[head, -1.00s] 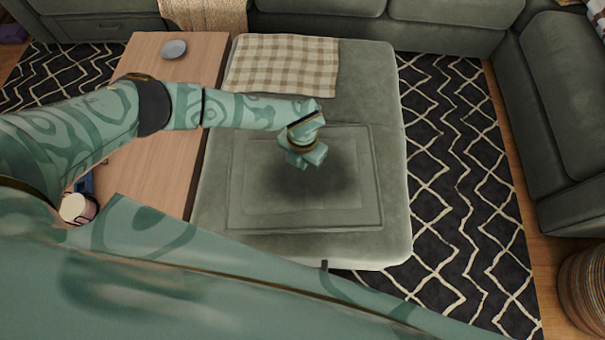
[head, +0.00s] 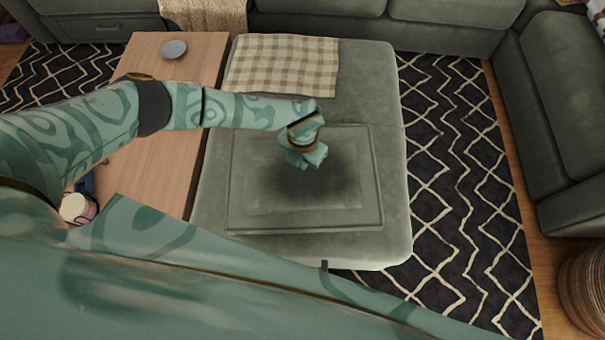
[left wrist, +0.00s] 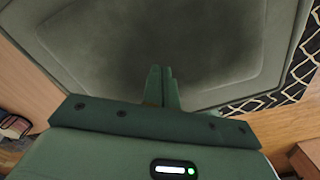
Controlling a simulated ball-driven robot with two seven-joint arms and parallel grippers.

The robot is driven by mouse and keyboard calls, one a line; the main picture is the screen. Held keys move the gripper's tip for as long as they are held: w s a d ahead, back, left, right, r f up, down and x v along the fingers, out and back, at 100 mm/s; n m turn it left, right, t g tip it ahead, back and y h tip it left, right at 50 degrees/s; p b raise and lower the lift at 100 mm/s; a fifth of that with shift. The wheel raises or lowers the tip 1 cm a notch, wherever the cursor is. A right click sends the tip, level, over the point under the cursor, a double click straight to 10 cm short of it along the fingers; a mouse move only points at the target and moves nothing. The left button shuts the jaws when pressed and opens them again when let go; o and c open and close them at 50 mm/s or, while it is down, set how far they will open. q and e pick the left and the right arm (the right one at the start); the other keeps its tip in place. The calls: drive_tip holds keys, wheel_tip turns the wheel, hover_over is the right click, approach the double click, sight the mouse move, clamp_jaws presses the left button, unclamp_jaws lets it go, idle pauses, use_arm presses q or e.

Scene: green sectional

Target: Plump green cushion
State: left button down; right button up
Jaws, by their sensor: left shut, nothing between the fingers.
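The green cushion (head: 350,205) is a flat square pad with a raised border, lying on the grey-green ottoman (head: 385,90). It also fills the upper part of the left wrist view (left wrist: 105,45). My left gripper (head: 310,160) is over the middle of the cushion, pointing down, with a dark shadow around it. In the left wrist view its two fingers (left wrist: 161,72) are together and empty, in front of the cushion. I cannot tell whether the fingertips touch it. My right gripper is not in view.
A beige checked blanket (head: 285,65) lies on the ottoman's far end. A wooden table (head: 150,130) adjoins it on the left, with a grey dish (head: 173,49) and a pale cup (head: 76,207). A green sofa (head: 430,28) stands behind. A patterned rug (head: 460,180) is clear at right.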

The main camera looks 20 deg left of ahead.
use_arm(q)
drive_tip(key=shift+f, duration=0.2)
drive_tip(key=shift+f+b, duration=0.4)
drive_tip(key=shift+f, duration=0.25)
drive_tip(key=shift+s+f, duration=0.1)
drive_tip(key=shift+f, duration=0.05)
idle(0.7)
drive_tip(key=shift+r+p, duration=0.95)
drive_tip(key=shift+f, duration=0.2)
